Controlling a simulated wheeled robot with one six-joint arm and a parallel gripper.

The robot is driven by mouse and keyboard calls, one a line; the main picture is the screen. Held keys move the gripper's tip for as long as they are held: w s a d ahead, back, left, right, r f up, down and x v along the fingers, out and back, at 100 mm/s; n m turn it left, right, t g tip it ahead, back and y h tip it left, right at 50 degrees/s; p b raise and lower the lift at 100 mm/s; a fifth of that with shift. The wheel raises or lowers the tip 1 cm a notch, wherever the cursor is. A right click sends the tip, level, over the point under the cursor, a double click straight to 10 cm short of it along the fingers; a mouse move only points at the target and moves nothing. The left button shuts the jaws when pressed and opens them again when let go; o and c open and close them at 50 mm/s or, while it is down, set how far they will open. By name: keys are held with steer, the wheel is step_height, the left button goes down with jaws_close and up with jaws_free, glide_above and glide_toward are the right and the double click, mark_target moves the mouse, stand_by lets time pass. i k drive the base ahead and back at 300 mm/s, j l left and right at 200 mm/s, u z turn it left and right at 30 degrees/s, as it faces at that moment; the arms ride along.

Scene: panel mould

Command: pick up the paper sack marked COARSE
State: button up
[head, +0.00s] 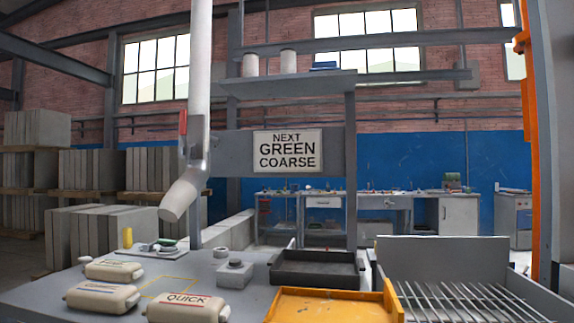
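Three cream paper sacks lie on the grey bench at the lower left. The nearest sack (188,309) has a red line and reads QUICK. Behind it to the left, a sack with a blue stripe (102,297) has small lettering that seems to start with C; I cannot read it surely as COARSE. The farthest sack (113,269) has a yellowish stripe and lettering too small to read. All three lie flat and apart from my gripper, which is not in view.
A sign (287,151) reads NEXT GREEN COARSE. A pale pipe (198,70) with an angled spout hangs over the bench (195,270). A black tray (312,282), a yellow tray (335,307) and a metal grate (455,302) lie right of the sacks. An orange post (532,150) stands right.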

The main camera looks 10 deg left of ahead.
mark_target(116, 299)
steer(key=i+j, duration=0.15)
steer(key=j, duration=0.3)
steer(key=i+j+z, duration=0.15)
steer(key=j, duration=0.3)
steer(key=i+j, duration=0.15)
steer(key=j, duration=0.3)
steer(key=i+j+z, duration=0.1)
steer(key=j, duration=0.35)
steer(key=i+j, duration=0.2)
steer(key=j, duration=0.25)
steer(key=i+j+z, duration=0.15)
steer(key=j, duration=0.8)
steer(key=i+j+z, duration=0.1)
steer(key=j, duration=0.4)
steer(key=i, duration=0.05)
